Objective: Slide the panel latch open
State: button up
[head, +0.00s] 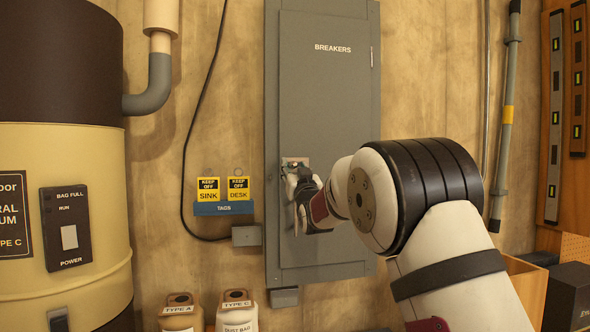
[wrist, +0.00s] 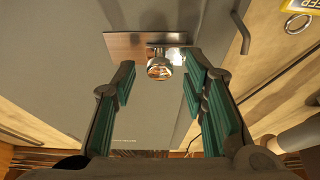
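The grey breaker panel (head: 325,110), marked BREAKERS, is on the wall with its door closed. Its latch plate (head: 294,161) is at the door's left edge, partly hidden by my gripper (head: 305,198). In the wrist view, the latch plate (wrist: 124,42) is brownish metal with a shiny round knob (wrist: 159,69) on it. My gripper (wrist: 159,82) is open, with green-padded fingers on either side of the knob in the picture. A gap shows between the knob and each pad. I cannot tell how deep the knob sits between the fingertips.
A large cream drum (head: 85,220) stands farther left. A dark hooked bar (wrist: 241,32) shows near the fingers in the wrist view.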

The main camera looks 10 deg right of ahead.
aim_at(302, 160)
jog(key=shift+c, duration=0.6)
grip_shut()
jog(key=shift+d+b, duration=0.75)
jog(key=shift+d, duration=1)
jog(key=shift+o, duration=0.6)
grip_release()
jog(key=shift+d, duration=0.1)
jog(key=v, duration=1.2)
